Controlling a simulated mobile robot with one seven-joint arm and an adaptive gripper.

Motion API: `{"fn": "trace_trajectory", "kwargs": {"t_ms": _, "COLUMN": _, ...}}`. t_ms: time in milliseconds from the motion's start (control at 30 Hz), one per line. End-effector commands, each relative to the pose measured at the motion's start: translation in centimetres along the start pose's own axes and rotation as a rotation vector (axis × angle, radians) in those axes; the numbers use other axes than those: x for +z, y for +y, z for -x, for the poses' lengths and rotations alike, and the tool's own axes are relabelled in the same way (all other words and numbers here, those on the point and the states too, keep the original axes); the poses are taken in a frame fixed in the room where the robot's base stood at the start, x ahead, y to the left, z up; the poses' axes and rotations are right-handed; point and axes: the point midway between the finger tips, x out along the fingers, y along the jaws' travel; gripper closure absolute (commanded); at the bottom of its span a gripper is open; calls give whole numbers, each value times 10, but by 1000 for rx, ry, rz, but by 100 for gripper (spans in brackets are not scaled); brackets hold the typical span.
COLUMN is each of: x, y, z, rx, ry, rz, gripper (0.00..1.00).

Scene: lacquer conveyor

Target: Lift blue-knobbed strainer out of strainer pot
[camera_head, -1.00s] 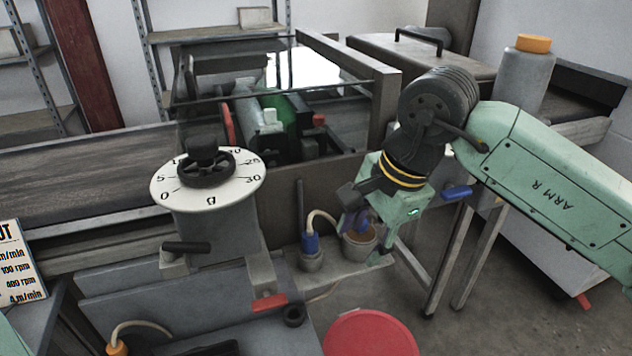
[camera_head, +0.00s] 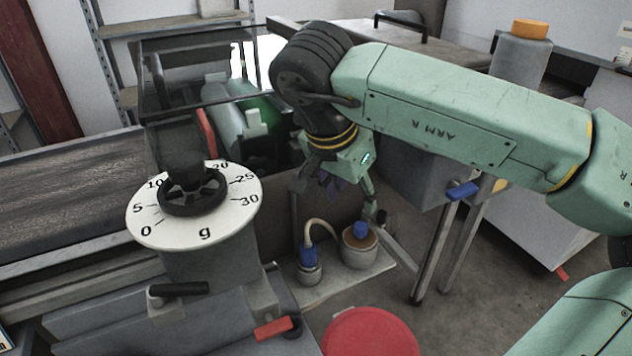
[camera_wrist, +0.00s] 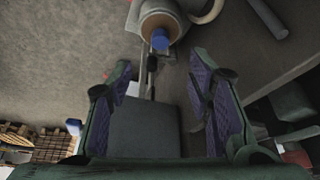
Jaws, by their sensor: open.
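The strainer pot (camera_head: 360,258) is a grey round vessel on a small shelf in the head view. The strainer's blue knob (camera_head: 361,229) stands above the brownish pot top, so the strainer sits in the pot. My gripper (camera_head: 338,194) is open and empty, above and slightly left of the pot, apart from it. In the wrist view, the blue knob (camera_wrist: 160,40) shows at the top, beyond the gap between the open, purple-padded fingers (camera_wrist: 163,82). The pot (camera_wrist: 160,8) is partly cut off by the top edge there. The strainer's lower part is hidden.
A blue-topped grey canister (camera_head: 309,272) with a pale hose stands just left of the pot on the shelf (camera_head: 345,284). A dial housing (camera_head: 210,255) is at left, a red round lid (camera_head: 370,335) in front. Frame legs (camera_head: 440,245) stand to the right.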

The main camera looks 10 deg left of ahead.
Motion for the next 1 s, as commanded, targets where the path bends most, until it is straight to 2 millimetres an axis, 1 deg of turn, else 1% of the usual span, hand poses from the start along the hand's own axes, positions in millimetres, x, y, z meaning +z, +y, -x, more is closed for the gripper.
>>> {"fn": "trace_trajectory", "kwargs": {"t_ms": 167, "x": 0, "y": 0, "z": -11, "rx": 0, "ry": -2, "rz": 0, "gripper": 54}}
{"fn": "trace_trajectory", "kwargs": {"t_ms": 267, "x": 0, "y": 0, "z": -25, "rx": 1, "ry": -4, "rz": 0, "gripper": 54}}
{"fn": "trace_trajectory", "kwargs": {"t_ms": 500, "x": 0, "y": 0, "z": -69, "rx": 0, "ry": -4, "rz": -1, "gripper": 54}}
{"fn": "trace_trajectory", "kwargs": {"t_ms": 700, "x": 0, "y": 0, "z": -96, "rx": -1, "ry": -4, "rz": -1, "gripper": 54}}
{"fn": "trace_trajectory", "kwargs": {"t_ms": 833, "x": 0, "y": 0, "z": -105, "rx": 0, "ry": -2, "rz": 0, "gripper": 54}}
{"fn": "trace_trajectory", "kwargs": {"t_ms": 1000, "x": 0, "y": 0, "z": -108, "rx": -1, "ry": -1, "rz": 0, "gripper": 54}}
